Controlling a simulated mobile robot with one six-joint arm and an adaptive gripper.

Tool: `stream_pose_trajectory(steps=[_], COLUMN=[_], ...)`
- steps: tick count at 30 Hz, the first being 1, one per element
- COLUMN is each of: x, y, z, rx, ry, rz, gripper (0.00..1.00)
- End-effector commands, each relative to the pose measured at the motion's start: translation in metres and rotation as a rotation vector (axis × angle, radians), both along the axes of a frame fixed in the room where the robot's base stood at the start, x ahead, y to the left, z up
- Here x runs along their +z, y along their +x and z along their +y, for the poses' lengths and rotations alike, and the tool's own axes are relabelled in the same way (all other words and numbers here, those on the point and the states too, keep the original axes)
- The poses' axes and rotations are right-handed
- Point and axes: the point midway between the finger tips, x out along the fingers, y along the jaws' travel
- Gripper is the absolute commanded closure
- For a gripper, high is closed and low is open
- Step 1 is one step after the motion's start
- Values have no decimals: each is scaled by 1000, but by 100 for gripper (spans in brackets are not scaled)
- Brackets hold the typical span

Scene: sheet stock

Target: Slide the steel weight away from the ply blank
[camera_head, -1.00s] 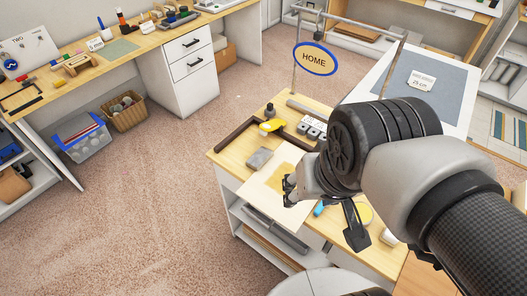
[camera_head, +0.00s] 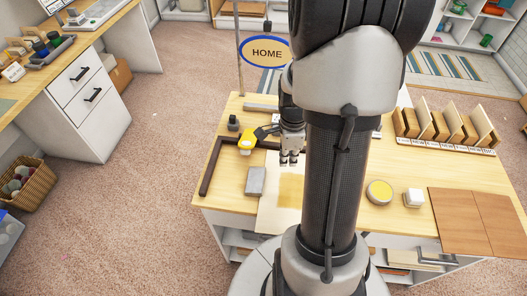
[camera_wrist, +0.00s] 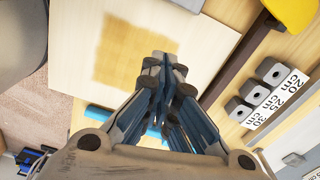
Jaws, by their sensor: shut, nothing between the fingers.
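The steel weight (camera_head: 255,181) is a small grey block on the wooden table in the head view. It lies at the back left edge of the ply blank (camera_head: 275,213); I cannot tell whether it overlaps the sheet. The blank is a pale sheet with a tan patch, partly behind my arm; it also shows in the wrist view (camera_wrist: 75,70). My gripper (camera_head: 289,160) is shut and empty, pointing down near the blank's back edge, to the right of the weight. Its fingertips (camera_wrist: 165,62) come together over the blank in the wrist view, where I cannot make out the weight.
Marked blocks (camera_wrist: 256,95) line the wrist view's right side.

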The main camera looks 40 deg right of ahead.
Motion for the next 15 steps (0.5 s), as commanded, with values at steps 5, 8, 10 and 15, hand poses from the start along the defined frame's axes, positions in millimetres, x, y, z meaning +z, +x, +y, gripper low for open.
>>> stream_pose_trajectory(steps=[5,8,10,15], x=[-37,-60,-75,-93], y=[-1,-1,-1,8], z=[1,2,2,10], rx=[4,5,5,13], ry=[4,4,3,-1], rz=[5,5,4,-1], gripper=[100,100,100,100])
